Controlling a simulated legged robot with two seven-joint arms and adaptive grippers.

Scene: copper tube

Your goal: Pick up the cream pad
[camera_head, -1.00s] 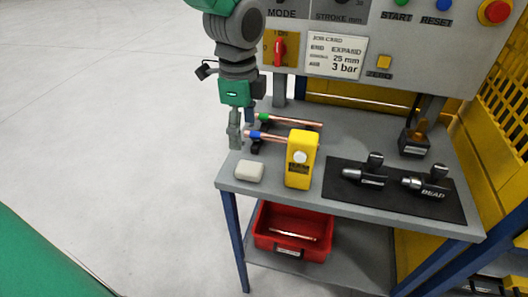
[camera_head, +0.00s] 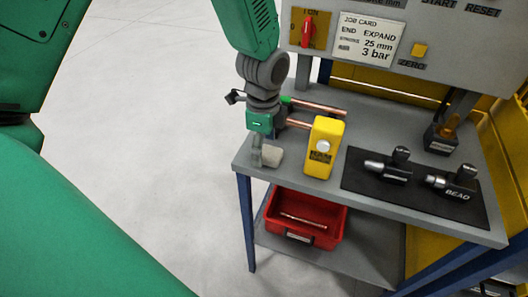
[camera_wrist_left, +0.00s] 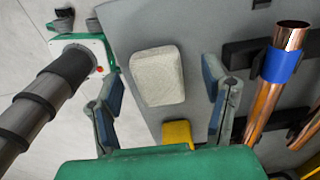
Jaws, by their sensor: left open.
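The cream pad (camera_head: 271,156) is a small pale block lying on the grey bench near its front left corner. In the left wrist view the pad (camera_wrist_left: 158,76) lies between the two spread fingers and a little beyond them. My left gripper (camera_head: 257,155) is open and comes down over the pad's left side, partly covering it in the head view. In the left wrist view the gripper (camera_wrist_left: 160,92) has blue-lined fingers with nothing held between them. I cannot tell whether a finger touches the pad.
A yellow block-shaped device (camera_head: 323,150) stands just right of the pad. Copper tubes (camera_head: 318,107) rest on black holders behind it; one with a blue band (camera_wrist_left: 280,66) is close to the right finger. A black mat (camera_head: 414,205) holds two tools. A red bin (camera_head: 335,232) sits below.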

